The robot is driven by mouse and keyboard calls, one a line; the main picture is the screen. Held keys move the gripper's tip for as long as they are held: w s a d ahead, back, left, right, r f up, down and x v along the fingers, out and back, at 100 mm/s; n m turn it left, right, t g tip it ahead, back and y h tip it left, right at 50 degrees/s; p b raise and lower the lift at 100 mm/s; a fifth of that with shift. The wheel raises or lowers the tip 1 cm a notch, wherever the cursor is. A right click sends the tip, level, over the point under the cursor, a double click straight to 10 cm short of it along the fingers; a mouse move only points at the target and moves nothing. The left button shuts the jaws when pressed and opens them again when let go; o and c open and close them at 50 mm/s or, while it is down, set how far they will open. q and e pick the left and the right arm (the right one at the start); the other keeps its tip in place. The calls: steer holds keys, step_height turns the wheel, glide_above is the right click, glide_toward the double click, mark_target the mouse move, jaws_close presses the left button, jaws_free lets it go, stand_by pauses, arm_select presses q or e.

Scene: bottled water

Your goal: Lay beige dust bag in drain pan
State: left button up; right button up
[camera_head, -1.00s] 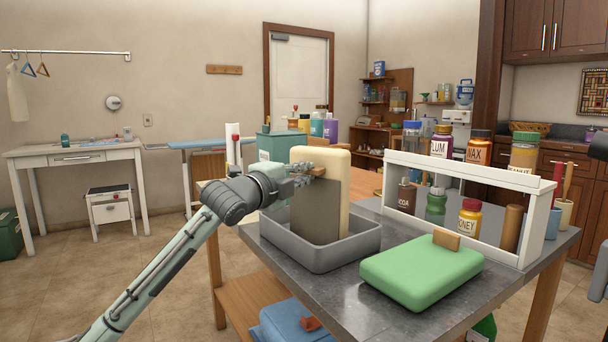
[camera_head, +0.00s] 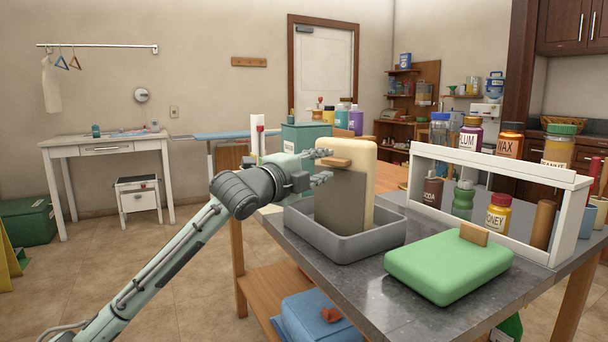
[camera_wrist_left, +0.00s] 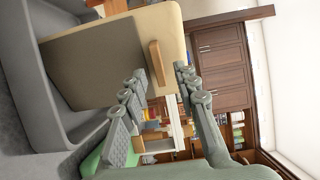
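The beige dust bag (camera_head: 361,175) stands on edge, nearly upright, inside the grey drain pan (camera_head: 350,247). Its broad grey-brown face is toward me, and a wooden tab (camera_head: 336,162) sticks out near its top. The bag (camera_wrist_left: 105,60) and the pan (camera_wrist_left: 28,75) also show in the left wrist view. In the left wrist view the tab (camera_wrist_left: 157,62) is just ahead of the parted fingertips (camera_wrist_left: 161,72), without visible contact. My right gripper is out of view.
A green bag (camera_head: 448,268) with a wooden tab lies at the table's front right. A white rack (camera_head: 490,165) with bottles and jars stands behind it. A teal box (camera_head: 305,136) and bottles are behind the pan.

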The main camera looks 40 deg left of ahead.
arm_select(q)
steer(key=s+b, duration=0.1)
steer(key=s, duration=0.8)
steer(key=s+d+f+n+g, duration=0.1)
steer(key=s+f+n+g, duration=0.15)
steer(key=f, duration=0.75)
steer(key=s+d+f+n+g+y, duration=0.1)
steer(key=d+f+n+g, duration=0.15)
steer(key=f, duration=0.75)
steer(key=s+f+n+g, duration=0.2)
steer(key=f+n+g, duration=0.1)
steer(key=f, duration=0.7)
steer(key=s+d+f+n+g, duration=0.3)
steer(key=s+d+f, duration=0.3)
steer(key=s+f, duration=0.2)
steer(key=s+d+f+n+g, duration=0.3)
steer(key=s+d+f, duration=0.3)
steer(key=s+f, duration=0.3)
steer(key=shift+f+n, duration=0.45)
steer(key=shift+n, duration=0.45)
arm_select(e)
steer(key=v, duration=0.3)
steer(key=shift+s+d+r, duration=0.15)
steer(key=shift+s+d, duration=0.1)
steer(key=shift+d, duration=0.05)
